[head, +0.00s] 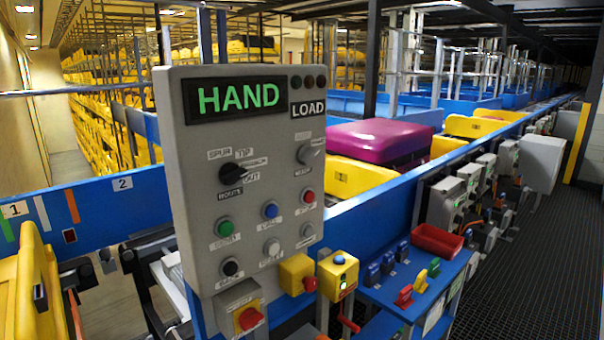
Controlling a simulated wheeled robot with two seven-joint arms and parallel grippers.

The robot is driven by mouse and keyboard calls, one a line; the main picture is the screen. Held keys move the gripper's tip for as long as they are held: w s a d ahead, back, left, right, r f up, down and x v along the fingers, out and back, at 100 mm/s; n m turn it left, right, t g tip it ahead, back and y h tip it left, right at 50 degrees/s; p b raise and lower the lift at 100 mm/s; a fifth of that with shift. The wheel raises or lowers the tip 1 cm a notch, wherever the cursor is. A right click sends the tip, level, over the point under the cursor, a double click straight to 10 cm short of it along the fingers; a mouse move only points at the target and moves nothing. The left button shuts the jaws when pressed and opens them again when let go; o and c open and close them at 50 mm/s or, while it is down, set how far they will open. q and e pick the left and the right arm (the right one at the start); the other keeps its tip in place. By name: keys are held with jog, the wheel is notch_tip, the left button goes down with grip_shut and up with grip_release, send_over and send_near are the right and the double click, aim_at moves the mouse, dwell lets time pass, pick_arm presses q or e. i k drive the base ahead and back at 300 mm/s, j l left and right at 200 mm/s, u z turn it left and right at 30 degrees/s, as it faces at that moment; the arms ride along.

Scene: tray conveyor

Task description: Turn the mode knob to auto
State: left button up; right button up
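A grey control panel (186,195) stands upright in front of me, and its display (237,97) reads HAND in green. A grey rotary knob (307,156) sits at the upper right, under a LOAD label. The small labels around this grey knob are too blurred to read, so I cannot tell its setting or confirm that it is the mode knob. Neither of my grippers is in view.
Green (225,227), blue (270,210) and red (308,196) buttons sit below the knobs. A red emergency knob (249,318) juts from the panel's bottom. A blue shelf (433,291) with small coloured items stands at right. A purple case (382,139) lies on the conveyor behind.

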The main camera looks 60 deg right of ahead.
aim_at(306, 154)
jog(key=z, duration=1.65)
